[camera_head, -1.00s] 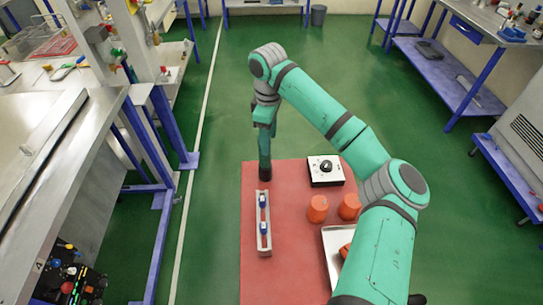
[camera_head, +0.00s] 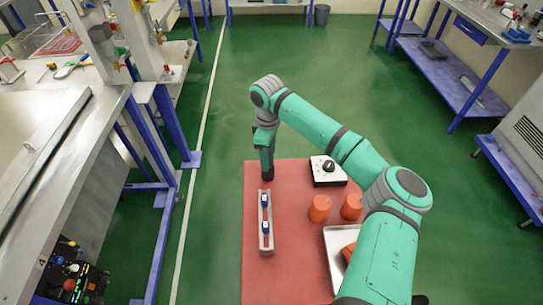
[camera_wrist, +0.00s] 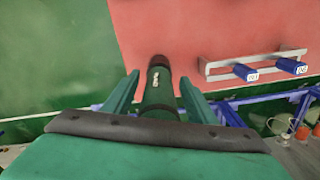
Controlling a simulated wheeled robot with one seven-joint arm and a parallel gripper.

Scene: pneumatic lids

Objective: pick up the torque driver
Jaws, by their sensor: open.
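The torque driver appears to be the dark green and black cylinder with a white label (camera_wrist: 158,88) in the wrist view. It lies between the two green fingers of my gripper (camera_wrist: 160,78), with visible gaps on both sides. In the head view its black end (camera_head: 267,172) shows at the far left of the red mat, below my gripper (camera_head: 265,142). My gripper is open around it. Its upper part is partly hidden by the gripper in the head view.
A grey rack (camera_head: 266,248) with two blue items stands just in front. A white box with a black knob (camera_head: 328,180), two orange cups (camera_head: 319,208) and a tray (camera_head: 335,240) are to the right on the red mat (camera_head: 290,275). A bench (camera_head: 110,130) stands left.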

